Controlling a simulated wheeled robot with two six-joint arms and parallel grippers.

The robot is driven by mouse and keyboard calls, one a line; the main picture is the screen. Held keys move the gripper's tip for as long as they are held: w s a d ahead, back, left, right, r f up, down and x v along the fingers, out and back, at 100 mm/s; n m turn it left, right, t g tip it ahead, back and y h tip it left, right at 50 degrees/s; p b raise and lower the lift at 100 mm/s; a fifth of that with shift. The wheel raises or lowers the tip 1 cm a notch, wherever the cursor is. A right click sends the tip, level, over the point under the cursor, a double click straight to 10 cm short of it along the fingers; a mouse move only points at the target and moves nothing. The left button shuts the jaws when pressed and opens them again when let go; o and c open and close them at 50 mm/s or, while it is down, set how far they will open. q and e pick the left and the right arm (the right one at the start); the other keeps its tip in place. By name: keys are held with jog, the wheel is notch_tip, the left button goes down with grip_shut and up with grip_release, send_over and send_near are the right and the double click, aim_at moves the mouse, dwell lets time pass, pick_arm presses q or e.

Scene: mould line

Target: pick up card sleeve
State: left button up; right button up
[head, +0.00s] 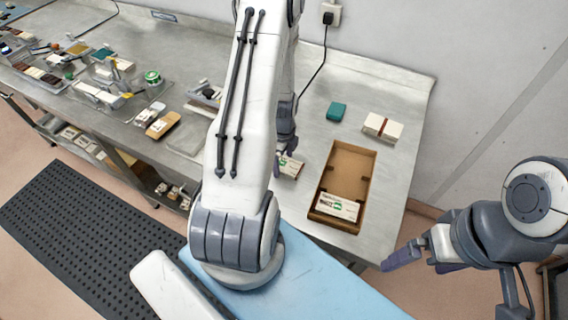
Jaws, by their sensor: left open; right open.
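A white card sleeve with green and dark print (291,166) lies on the steel bench, left of an open brown carton. My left gripper (286,146) points down right at the sleeve's far left end, partly hidden behind my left arm. It is open; I cannot tell whether its fingers touch the sleeve. A similar printed white sleeve (338,206) lies inside the near end of the brown carton (349,160). My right gripper (407,254) is open and empty, off the bench's right front edge.
A teal block (336,111) and a white stack with a dark red band (382,127) sit behind the carton. Several trays and small goods fill the bench's left side. A black cable (322,62) hangs from a wall socket onto the bench.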

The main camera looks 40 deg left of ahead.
pick_arm(q)
jog(key=c, duration=1.2)
jog(key=shift+r, duration=0.1)
jog(key=shift+c, duration=0.2)
